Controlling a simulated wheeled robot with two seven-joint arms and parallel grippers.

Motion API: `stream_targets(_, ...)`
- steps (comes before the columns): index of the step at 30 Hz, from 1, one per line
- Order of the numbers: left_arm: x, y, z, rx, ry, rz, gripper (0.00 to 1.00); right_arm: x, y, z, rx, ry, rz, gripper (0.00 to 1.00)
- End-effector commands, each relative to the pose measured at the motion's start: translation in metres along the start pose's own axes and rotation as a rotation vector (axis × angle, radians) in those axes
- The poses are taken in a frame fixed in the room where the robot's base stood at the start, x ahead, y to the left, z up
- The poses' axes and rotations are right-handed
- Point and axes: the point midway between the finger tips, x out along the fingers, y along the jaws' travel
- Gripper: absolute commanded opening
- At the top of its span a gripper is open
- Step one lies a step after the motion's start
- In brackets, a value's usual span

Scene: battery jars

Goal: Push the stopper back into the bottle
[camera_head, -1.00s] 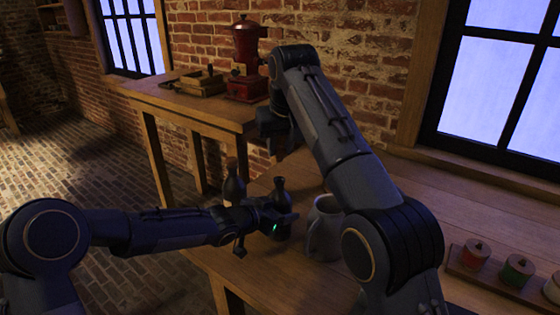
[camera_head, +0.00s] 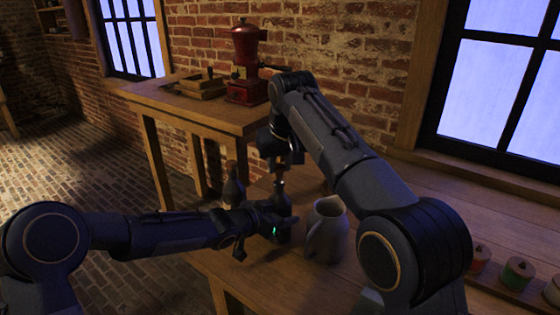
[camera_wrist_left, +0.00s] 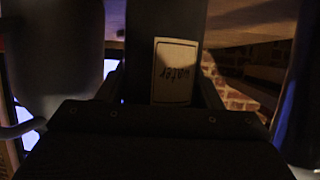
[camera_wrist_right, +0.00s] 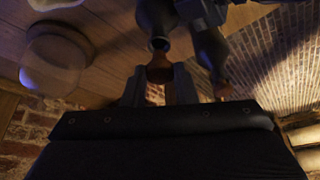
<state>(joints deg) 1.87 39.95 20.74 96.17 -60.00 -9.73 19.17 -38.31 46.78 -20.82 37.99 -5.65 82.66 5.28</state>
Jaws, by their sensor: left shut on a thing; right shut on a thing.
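A dark bottle (camera_head: 281,206) stands upright at the table's near left corner. My left gripper (camera_head: 278,226) is shut around its body from the side. In the left wrist view the bottle (camera_wrist_left: 152,25) shows a pale label reading "water", upside down, between the fingers. My right gripper (camera_head: 280,163) points down just above the bottle's mouth, shut on a brown stopper (camera_wrist_right: 158,70). In the right wrist view the stopper lines up with the bottle's mouth (camera_wrist_right: 158,44) and appears to meet it; I cannot tell how deep it sits.
A second dark, stoppered bottle (camera_head: 233,190) stands close on the left. A grey jug (camera_head: 328,232) stands close on the right. Small lidded jars (camera_head: 517,272) are at the far right. A higher table (camera_head: 190,108) behind holds a red grinder (camera_head: 247,65).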

Motion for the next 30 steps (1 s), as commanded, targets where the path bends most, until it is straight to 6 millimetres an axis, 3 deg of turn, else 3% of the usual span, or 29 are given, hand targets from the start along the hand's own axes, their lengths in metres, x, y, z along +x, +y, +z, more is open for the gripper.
stream_targets(6, 0.000, 0.000, 0.000, 0.000, 0.001, 0.000, 0.18, 0.011, 0.000, 0.005, 0.000, -0.001, -0.001, 0.02)
stream_targets(30, 0.000, 0.000, -0.001, 0.000, 0.001, 0.000, 0.18, 0.016, 0.000, 0.007, 0.000, 0.000, 0.000, 0.02)
